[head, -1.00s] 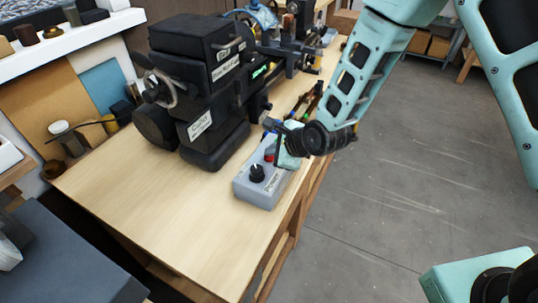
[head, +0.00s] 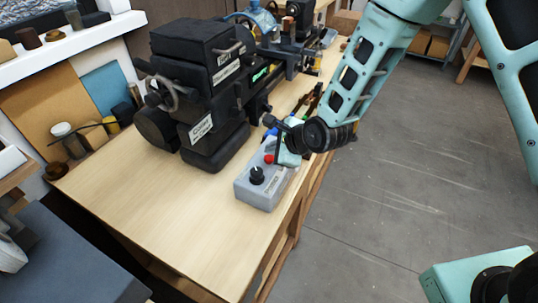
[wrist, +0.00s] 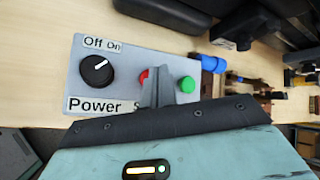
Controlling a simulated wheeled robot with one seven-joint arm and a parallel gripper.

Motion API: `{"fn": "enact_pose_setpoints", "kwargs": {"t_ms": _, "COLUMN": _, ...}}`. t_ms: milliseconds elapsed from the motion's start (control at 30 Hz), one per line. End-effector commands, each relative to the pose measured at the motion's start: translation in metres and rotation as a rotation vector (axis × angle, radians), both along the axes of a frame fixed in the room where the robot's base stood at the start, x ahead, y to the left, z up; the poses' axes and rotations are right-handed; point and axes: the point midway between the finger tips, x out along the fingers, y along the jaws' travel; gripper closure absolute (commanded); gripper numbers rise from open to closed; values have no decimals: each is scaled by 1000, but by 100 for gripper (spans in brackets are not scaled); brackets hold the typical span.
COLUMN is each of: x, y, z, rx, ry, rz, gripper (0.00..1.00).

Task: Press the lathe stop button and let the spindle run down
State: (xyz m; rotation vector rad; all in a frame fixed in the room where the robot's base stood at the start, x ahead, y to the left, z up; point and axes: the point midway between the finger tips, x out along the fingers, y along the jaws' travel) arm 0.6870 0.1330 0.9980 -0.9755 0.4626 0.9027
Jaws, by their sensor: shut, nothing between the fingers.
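The grey control box (head: 262,190) stands on the bench near its right edge, in front of the lathe (head: 205,90). Its red button (head: 269,159) shows beside my wrist in the head view. In the wrist view the red button (wrist: 144,76) is partly hidden behind my gripper (wrist: 161,80). My gripper is shut and empty, its tips over the box between the red button and the green button (wrist: 187,84). I cannot tell whether it touches the red button. The black power knob (wrist: 97,70) sits left of them. Spindle motion cannot be told.
The wooden bench top (head: 170,225) is clear in front of the lathe. A blue cylindrical thing (wrist: 212,63) lies just beyond the box. A dark blue-grey surface (head: 70,260) is at lower left. Open concrete floor (head: 400,200) lies right of the bench.

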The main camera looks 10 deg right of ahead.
Motion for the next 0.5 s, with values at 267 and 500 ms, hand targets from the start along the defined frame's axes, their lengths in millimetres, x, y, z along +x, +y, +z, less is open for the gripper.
{"fn": "enact_pose_setpoints", "kwargs": {"t_ms": 267, "x": 0, "y": 0, "z": 2, "rx": 0, "ry": 0, "rz": 0, "gripper": 100}}
{"fn": "enact_pose_setpoints", "kwargs": {"t_ms": 500, "x": 0, "y": -1, "z": 23, "rx": 1, "ry": 0, "rz": -1, "gripper": 100}}
